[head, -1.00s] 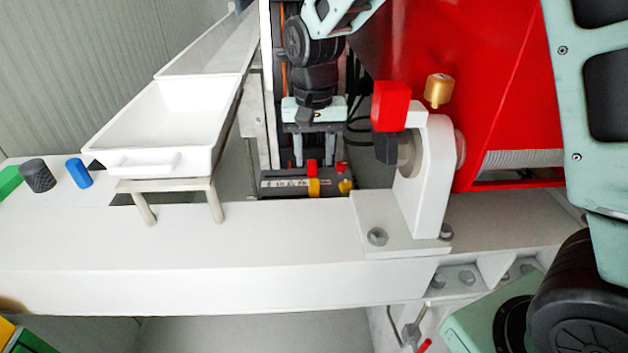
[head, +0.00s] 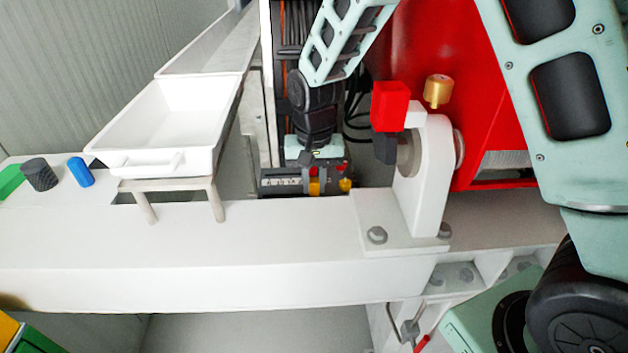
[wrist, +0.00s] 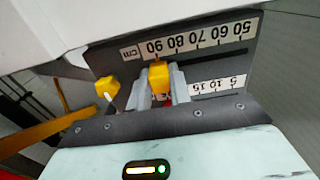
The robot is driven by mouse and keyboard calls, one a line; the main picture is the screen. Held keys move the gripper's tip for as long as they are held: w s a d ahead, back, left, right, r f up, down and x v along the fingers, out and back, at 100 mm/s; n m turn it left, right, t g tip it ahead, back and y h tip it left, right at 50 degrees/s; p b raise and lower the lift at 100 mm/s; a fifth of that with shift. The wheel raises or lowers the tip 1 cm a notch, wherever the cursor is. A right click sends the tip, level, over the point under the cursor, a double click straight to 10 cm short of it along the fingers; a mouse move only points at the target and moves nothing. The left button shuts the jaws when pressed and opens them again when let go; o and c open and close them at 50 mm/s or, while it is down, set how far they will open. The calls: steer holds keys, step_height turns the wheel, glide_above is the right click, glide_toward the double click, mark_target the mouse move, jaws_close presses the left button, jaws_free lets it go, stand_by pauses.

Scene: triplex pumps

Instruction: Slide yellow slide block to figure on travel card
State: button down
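The yellow slide block (wrist: 159,77) sits on the upper slot of a dark panel (wrist: 215,65) in the wrist view, close to the 90 mark of its cm scale. It also shows low on the panel in the head view (head: 314,187). My gripper (wrist: 160,84) has one finger on each side of the block, close against it, and looks shut on it. In the head view, my gripper (head: 313,182) reaches down to the panel. A red piece (wrist: 164,97) is partly hidden between the fingers, by a lower scale. I cannot make out a separate travel card.
A yellow knob (wrist: 107,88) with a white mark stands left of the block in the wrist view. A white bracket (head: 428,175) with a red block (head: 390,106) stands right of my gripper. A white tray (head: 165,125) is left. A white beam (head: 200,250) runs in front.

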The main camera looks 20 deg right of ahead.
mark_target(280, 196)
steer(key=a, duration=0.2)
steer(key=w+a+p, duration=0.1)
steer(key=a, duration=0.1)
steer(key=w+a, duration=0.1)
steer(key=a, duration=0.2)
steer(key=shift+w, duration=0.2)
steer(key=c, duration=1.3)
jaws_free()
step_height(280, 196, up, 18)
steer(key=shift+f+b, duration=0.25)
steer(key=shift+b, duration=0.6)
steer(key=s+f+n, duration=0.3)
steer(key=s, duration=0.6)
steer(key=s+f+n, duration=0.2)
steer(key=s+n, duration=0.2)
steer(key=s, duration=0.6)
steer(key=s+f+n, duration=0.3)
steer(key=s+n, duration=0.1)
steer(key=s, duration=0.6)
steer(key=shift+s+d+f+y, duration=0.1)
steer(key=shift+d+f+y, duration=0.2)
steer(key=shift+d, duration=0.1)
